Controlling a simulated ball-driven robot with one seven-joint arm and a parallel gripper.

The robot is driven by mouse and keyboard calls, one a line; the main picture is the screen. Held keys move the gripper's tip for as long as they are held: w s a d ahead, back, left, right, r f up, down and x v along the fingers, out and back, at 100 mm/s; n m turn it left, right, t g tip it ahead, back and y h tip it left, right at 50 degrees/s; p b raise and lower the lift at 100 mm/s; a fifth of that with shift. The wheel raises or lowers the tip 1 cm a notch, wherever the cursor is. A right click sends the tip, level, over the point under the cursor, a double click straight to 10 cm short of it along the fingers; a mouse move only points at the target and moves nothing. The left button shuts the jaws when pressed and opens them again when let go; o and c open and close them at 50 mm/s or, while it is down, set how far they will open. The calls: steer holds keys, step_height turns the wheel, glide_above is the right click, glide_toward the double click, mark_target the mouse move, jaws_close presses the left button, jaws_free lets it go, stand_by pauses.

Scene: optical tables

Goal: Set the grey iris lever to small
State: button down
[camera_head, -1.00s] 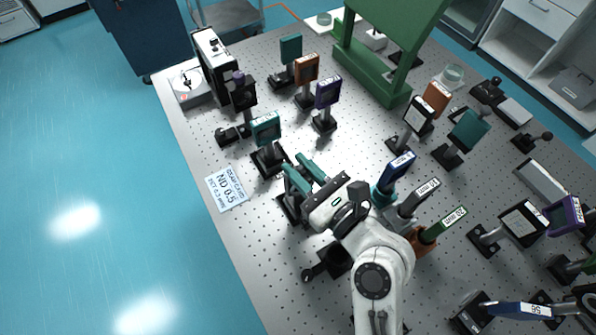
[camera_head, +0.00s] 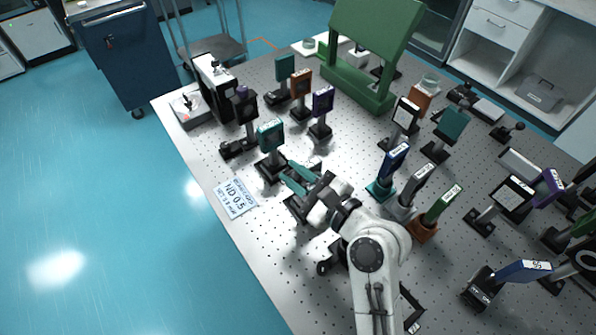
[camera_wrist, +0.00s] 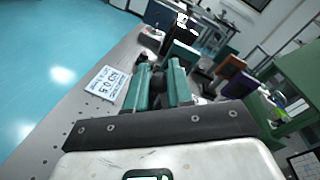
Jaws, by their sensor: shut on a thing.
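My gripper (camera_head: 294,176) has teal fingers and reaches low over the left part of the optical table, beside a black post mount (camera_head: 300,210). In the wrist view the fingers (camera_wrist: 159,76) stand close together, shut on a small dark grey piece (camera_wrist: 157,84), which I take to be the iris lever. The fingers and wrist hide most of the iris body, so its scale and the lever's exact setting cannot be read.
A teal-framed optic (camera_head: 270,134) stands just beyond the fingers. A white ND 0.5 card (camera_head: 235,198) lies at the table's left edge. Blue (camera_head: 393,160), grey (camera_head: 418,178) and green (camera_head: 443,205) plates stand close right of my arm. A green frame (camera_head: 360,80) stands at the back.

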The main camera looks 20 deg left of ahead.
steer(key=shift+f, duration=0.1)
steer(key=c, duration=1)
jaws_free()
steer(key=shift+c, duration=0.2)
steer(key=f+b+v, duration=0.1)
steer(key=v, duration=0.9)
steer(key=shift+s+d+r+b, duration=0.15)
steer(key=shift+d+r+b, duration=0.25)
steer(key=shift+r, duration=0.1)
